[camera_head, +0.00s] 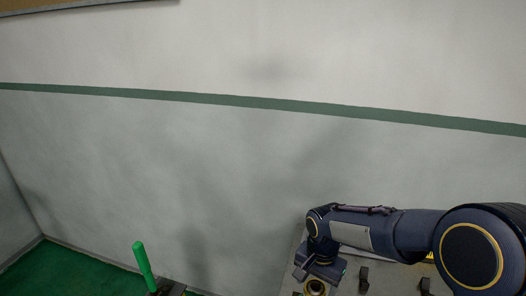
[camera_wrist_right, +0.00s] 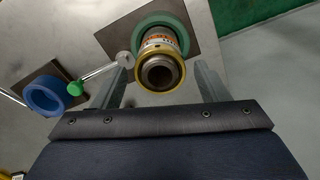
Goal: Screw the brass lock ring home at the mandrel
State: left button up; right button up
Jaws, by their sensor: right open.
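The brass lock ring (camera_wrist_right: 160,87) is around the dark, hollow end of the mandrel (camera_wrist_right: 159,72), seen nearly end-on in the right wrist view. An orange and white label (camera_wrist_right: 160,41) and a green collar (camera_wrist_right: 143,29) show behind it. In the head view a brass ring (camera_head: 316,287) shows at the bottom edge, partly cut off. My right gripper (camera_wrist_right: 163,85) is open, one finger on each side of the ring with a visible gap at both sides. It also shows in the head view (camera_head: 302,273) beside the brass ring. My left gripper is not in view.
A blue ring (camera_wrist_right: 45,96) lies left of the mandrel. A rod with a green knob (camera_wrist_right: 75,88) reaches close to my left-hand finger. Dark clips (camera_head: 363,278) stand on the grey bench right of the ring. A green handle (camera_head: 144,266) stands at lower left.

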jog(key=n, duration=0.8)
jog(key=shift+p, duration=0.4)
jog(key=n, duration=0.3)
jog(key=shift+r+n+p, duration=0.1)
jog(key=shift+n+p, duration=0.2)
jog(key=shift+p, duration=0.05)
jog(key=n, duration=0.4)
